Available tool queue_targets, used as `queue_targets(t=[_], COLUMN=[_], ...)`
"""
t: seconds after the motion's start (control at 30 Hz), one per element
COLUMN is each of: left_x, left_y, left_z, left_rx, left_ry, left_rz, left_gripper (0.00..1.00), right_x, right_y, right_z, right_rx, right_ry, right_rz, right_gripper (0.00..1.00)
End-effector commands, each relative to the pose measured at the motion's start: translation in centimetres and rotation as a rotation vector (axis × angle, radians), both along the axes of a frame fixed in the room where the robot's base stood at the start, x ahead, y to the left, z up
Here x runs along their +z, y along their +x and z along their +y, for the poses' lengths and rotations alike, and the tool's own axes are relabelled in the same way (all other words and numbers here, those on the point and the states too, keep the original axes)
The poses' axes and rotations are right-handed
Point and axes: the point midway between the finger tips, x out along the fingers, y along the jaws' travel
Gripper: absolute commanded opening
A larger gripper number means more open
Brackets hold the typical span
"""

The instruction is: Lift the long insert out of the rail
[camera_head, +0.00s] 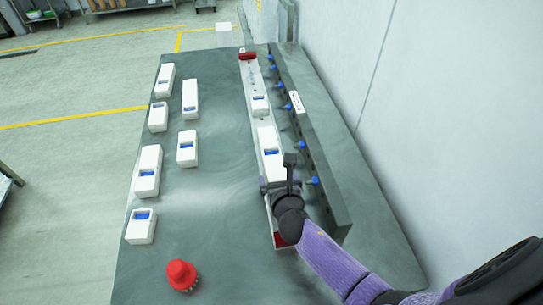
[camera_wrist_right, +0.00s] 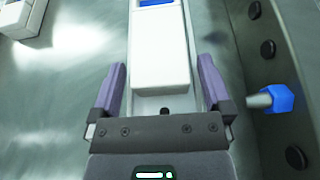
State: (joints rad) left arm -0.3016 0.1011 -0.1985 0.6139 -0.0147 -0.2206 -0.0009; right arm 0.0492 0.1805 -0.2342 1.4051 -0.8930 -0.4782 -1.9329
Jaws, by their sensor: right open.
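The rail (camera_head: 254,76) is a long pale channel with red ends, running along the right part of the table. A long white insert (camera_head: 267,137) with a blue window sits in it, and a shorter white insert (camera_head: 260,104) sits farther up. My right gripper (camera_head: 278,183) is over the near end of the long insert. In the right wrist view, my right gripper (camera_wrist_right: 162,80) is open, with one purple finger on each side of the long insert (camera_wrist_right: 161,62); a gap shows on both sides. Whether the fingers reach down beside it is unclear. My left gripper is not in view.
A dark upright panel (camera_head: 310,130) with several blue-tipped pegs stands close to the right of the rail. Several white inserts (camera_head: 147,172) stand on the table (camera_head: 215,215) to the left. A red button (camera_head: 181,274) is near the front. The table between is clear.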

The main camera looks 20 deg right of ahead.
Motion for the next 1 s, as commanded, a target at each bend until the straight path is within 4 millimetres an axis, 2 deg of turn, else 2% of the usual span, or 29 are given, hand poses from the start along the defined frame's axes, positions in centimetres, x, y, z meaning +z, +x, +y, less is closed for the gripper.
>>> queue_targets(t=[0.03, 0.07, 0.47, 0.5, 0.77, 0.87, 1.0], left_x=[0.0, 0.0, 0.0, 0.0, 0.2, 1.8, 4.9], left_y=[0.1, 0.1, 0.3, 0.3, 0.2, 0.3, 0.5], left_z=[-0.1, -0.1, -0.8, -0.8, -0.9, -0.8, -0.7], left_rx=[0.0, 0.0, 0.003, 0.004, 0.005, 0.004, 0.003], left_ry=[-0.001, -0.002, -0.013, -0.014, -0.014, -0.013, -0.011], left_rz=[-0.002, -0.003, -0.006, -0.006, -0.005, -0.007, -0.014], left_gripper=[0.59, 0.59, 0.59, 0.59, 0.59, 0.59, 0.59], right_x=[0.0, 0.0, 0.0, 0.0, 0.3, 2.4, 6.7], right_y=[0.0, 0.0, 0.0, 0.0, 0.0, 0.0, 0.0], right_z=[0.0, 0.0, 0.0, 0.0, 0.0, 0.0, 0.0], right_rx=[0.0, 0.0, 0.0, 0.0, 0.001, 0.001, 0.002], right_ry=[0.0, 0.0, 0.0, 0.0, 0.0, -0.002, -0.002], right_rz=[0.0, 0.0, 0.0, 0.0, -0.002, -0.006, -0.007], right_gripper=[0.94, 0.87, 0.03, 0.0, 0.0, 0.0, 0.0])
